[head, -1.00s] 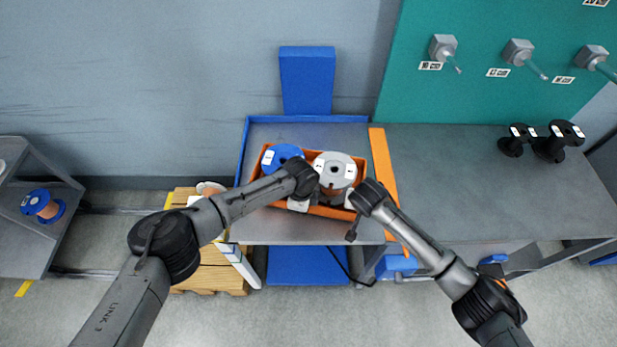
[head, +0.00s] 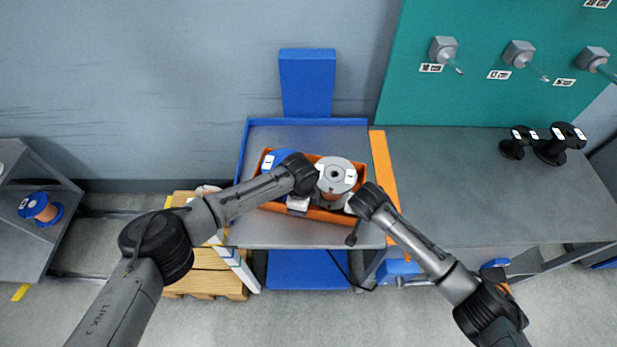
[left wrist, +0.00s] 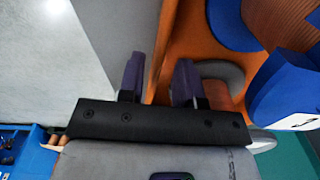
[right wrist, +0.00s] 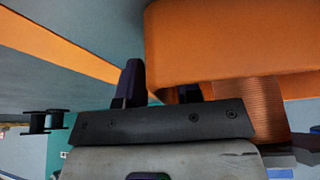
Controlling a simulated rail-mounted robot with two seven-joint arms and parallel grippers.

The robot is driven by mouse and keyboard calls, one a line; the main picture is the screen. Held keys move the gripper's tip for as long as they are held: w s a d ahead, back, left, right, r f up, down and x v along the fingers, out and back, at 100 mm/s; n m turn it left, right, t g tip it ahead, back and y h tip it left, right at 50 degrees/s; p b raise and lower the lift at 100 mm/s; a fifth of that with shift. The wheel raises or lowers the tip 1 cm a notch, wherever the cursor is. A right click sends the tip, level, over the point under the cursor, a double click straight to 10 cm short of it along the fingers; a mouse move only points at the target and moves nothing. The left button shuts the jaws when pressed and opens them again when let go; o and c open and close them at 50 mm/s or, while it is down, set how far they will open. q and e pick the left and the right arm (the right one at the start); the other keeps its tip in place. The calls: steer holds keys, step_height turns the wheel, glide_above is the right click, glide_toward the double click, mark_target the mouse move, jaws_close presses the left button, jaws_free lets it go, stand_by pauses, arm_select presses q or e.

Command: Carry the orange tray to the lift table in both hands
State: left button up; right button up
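The orange tray (head: 325,215) is over the grey top of the blue-framed lift table (head: 290,234); whether it rests or hovers slightly is unclear. It holds a blue spool (head: 270,159) and a grey spool (head: 337,173) with copper winding. My left gripper (left wrist: 158,80) has its fingers on either side of a tray wall (left wrist: 166,35) and looks shut on it. My right gripper (right wrist: 160,88) likewise straddles a tray wall (right wrist: 235,45), one finger partly hidden behind it. In the head view, my wrists cover part of the tray's near side.
A grey bench (head: 450,190) adjoins on the right, beyond an orange strip (head: 382,165), with black spools (head: 551,150) at its far end. A teal board with pegs (head: 480,95) stands behind. A wooden pallet (head: 205,275) and a shelf with a blue spool (head: 41,208) are at left.

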arm_select(q)
step_height(320, 180, up, 8)
steer(key=shift+r, duration=0.1)
arm_select(e)
steer(key=shift+s+r, duration=0.1)
steer(key=shift+r, duration=0.05)
arm_select(q)
steer(key=shift+r, duration=0.5)
arm_select(e)
steer(key=v, duration=1.1)
steer(key=shift+s+r, duration=0.15)
steer(key=shift+r, duration=0.15)
